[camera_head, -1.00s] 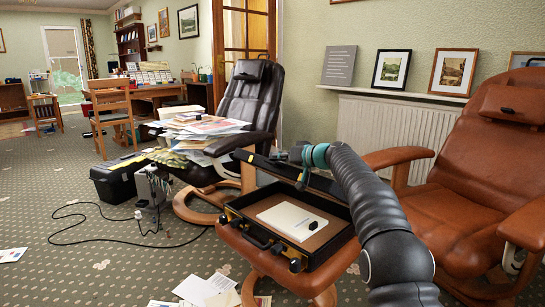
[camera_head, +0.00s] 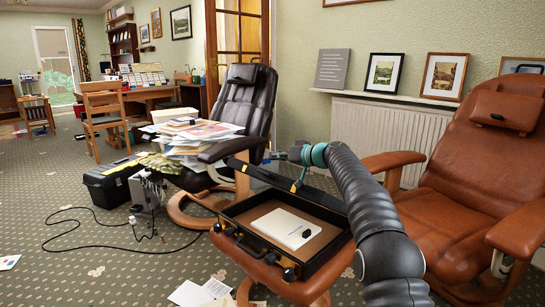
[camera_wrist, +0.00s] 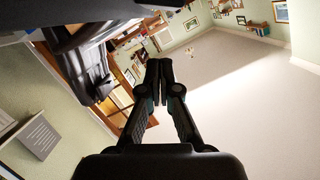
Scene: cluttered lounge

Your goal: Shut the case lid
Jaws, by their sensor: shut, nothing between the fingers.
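The black case (camera_head: 262,252) lies open on a brown leather footstool (camera_head: 291,290). Its lid (camera_head: 284,181) stands raised at the back edge, with my arm partly in front of it. A white booklet (camera_head: 284,228) and a small black item lie in the case's tan-lined base. In the head view my wrist is above the back of the case, close to the lid; whether it touches the lid cannot be told, and the fingertips are hard to make out. In the wrist view my gripper (camera_wrist: 157,67) is shut, its fingers together and empty.
A brown leather armchair (camera_head: 458,190) stands close on the right. A dark recliner (camera_head: 241,110) piled with papers (camera_head: 200,138) is behind the case. A black toolbox (camera_head: 113,184), cables and loose papers (camera_head: 201,293) lie on the carpet. Open carpet lies left.

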